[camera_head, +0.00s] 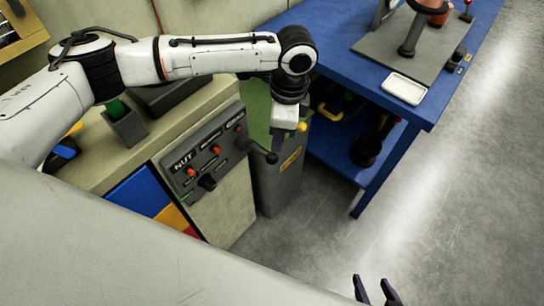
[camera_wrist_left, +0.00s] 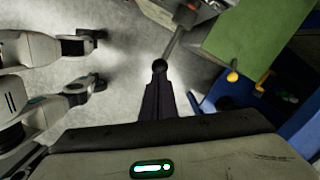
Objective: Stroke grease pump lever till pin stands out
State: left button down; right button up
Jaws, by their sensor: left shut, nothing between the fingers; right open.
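A lever with a dark ball end (camera_head: 271,157) reaches out to the right of a dark control panel (camera_head: 205,155) marked "NUT". In the left wrist view its grey rod (camera_wrist_left: 177,40) runs down to the black ball (camera_wrist_left: 160,66). My left gripper (camera_head: 277,138) points down and is shut and empty, with its dark fingertips (camera_wrist_left: 160,82) right at the ball; I cannot tell whether they touch. My right gripper (camera_head: 376,289) is open at the bottom edge, over the floor. I cannot make out a pin.
A green-topped grey cabinet (camera_head: 275,185) with a yellow knob (camera_head: 302,126) stands beside the panel's cabinet. A blue bench (camera_head: 340,50) holds a grey plate and a white tray (camera_head: 404,88). The floor (camera_head: 430,220) at right is clear.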

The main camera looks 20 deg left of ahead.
aim_at(276, 156)
pick_arm(q)
jog(key=shift+a+f, duration=0.2)
jog(key=shift+f, duration=1.8)
jog(key=shift+s, duration=0.1)
jog(key=shift+f+b, duration=0.65)
jog(key=shift+f, duration=1.6)
jog(key=shift+r, duration=0.1)
